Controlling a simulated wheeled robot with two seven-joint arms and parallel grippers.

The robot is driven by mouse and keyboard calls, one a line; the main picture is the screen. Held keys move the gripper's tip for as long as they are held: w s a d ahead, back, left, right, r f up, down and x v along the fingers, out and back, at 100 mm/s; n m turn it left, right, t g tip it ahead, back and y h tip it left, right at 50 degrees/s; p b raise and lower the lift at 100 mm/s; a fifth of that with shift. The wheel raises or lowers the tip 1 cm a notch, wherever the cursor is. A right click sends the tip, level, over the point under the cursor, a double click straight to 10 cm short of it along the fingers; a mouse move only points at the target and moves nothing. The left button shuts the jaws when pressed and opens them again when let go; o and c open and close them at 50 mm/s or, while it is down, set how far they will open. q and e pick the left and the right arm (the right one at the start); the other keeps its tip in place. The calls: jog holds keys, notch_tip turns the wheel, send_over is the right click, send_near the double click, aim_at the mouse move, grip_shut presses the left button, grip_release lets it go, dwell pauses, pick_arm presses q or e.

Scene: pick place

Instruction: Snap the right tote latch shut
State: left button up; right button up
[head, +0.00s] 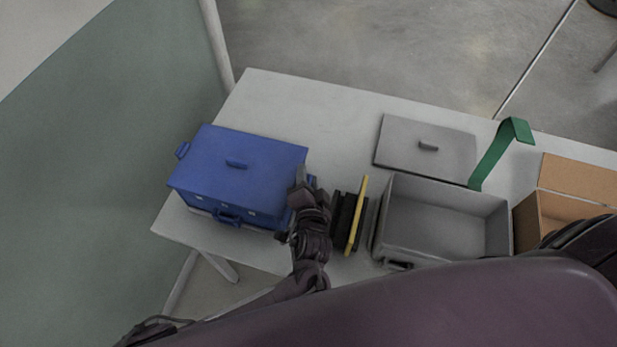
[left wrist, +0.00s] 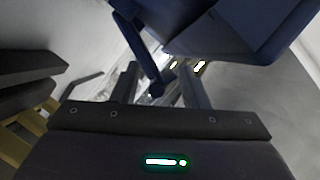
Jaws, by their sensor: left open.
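A blue tote (head: 240,175) with its blue lid (head: 222,150) on stands at the left end of the table. Its right latch (head: 312,181) sticks out at the right side, mostly hidden behind my left gripper (head: 299,180). My left gripper is open at the tote's right side. In the left wrist view, the gripper (left wrist: 158,88) has a blue bar-like part (left wrist: 145,50) of the tote reaching down between its fingers. The tote's wall (left wrist: 235,25) fills the top right there. I cannot tell whether the fingers touch that part. My right gripper is out of view.
Dark and yellow upright items (head: 355,215) stand just right of my left gripper. Beyond them are an open grey bin (head: 445,215), a flat grey lid (head: 405,150), a green strap-like piece (head: 495,155) and a cardboard box (head: 575,175). The table's back middle (head: 320,110) is clear.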

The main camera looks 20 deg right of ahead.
pick_arm(q)
grip_shut()
jog(key=shift+w+a+r+n+p, duration=0.1)
jog(key=shift+a+r+n+p, duration=0.05)
jog(key=shift+a+n+p, duration=0.3)
jog(key=shift+w+a+n+g+h+p, duration=0.15)
jog(key=shift+w+a+n+g+h, duration=0.1)
jog(key=shift+n+g, duration=0.2)
jog(key=shift+w+a+n+g+h+p, duration=0.15)
jog(key=shift+n+g+h, duration=0.15)
jog(key=shift+n, duration=0.2)
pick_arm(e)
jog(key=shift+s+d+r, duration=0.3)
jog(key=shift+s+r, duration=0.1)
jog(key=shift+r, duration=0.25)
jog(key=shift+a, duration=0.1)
pick_arm(q)
grip_release()
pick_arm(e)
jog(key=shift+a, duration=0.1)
pick_arm(q)
jog(key=shift+r, duration=0.1)
jog(key=b+v, duration=0.1)
jog(key=v, duration=0.6)
jog(key=shift+s+a, duration=0.15)
jog(key=shift+s, duration=0.15)
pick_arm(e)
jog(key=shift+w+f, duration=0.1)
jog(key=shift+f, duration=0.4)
